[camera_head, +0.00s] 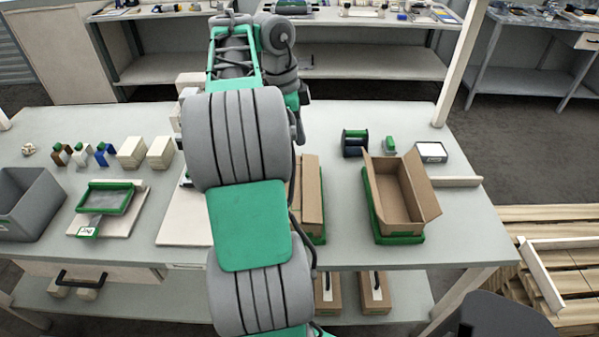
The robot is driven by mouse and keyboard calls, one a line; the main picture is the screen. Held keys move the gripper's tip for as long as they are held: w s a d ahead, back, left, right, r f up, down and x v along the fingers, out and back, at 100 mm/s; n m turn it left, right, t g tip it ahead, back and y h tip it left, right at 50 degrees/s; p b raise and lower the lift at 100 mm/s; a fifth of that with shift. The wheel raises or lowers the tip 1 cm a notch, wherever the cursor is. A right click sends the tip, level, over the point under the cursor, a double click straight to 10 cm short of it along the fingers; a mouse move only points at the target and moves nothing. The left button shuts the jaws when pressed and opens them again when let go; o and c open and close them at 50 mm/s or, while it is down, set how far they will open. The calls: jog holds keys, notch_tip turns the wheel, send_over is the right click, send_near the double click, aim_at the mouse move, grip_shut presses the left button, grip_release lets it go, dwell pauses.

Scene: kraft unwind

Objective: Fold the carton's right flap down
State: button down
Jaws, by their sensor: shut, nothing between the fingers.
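The open brown carton (402,229) stands in a green fixture (370,205) on the right part of the bench. Its right flap (424,186) stands up and leans outward along the right side. Its left flap (374,188) also stands up along the left side. The inside of the carton looks empty. A second brown carton (311,190) stands left of it, partly hidden behind my arm; its top looks covered. My arm fills the middle of the view, left of the open carton. My gripper cannot be made out; my arm links hide that area.
A dark green-topped device (354,143), a small green-topped item (389,145) and a white-topped box (431,152) stand behind the open carton. A pale strip (456,182) lies to its right. A grey bin (30,207) stands at far left. The bench's front right is clear.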

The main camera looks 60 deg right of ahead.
aim_at(306, 183)
jog(key=b+x, duration=0.3)
jog(key=x, duration=0.1)
jog(key=w+b+x, duration=0.1)
jog(key=b+x, duration=0.1)
jog(key=x, duration=0.2)
jog(key=b+x, duration=0.3)
jog(key=x, duration=0.2)
jog(key=shift+w+a+f+b, duration=0.25)
jog(key=shift+a+f+b, duration=0.05)
jog(key=shift+a, duration=0.05)
jog(key=shift+w+f, duration=0.1)
jog(key=shift+f, duration=0.2)
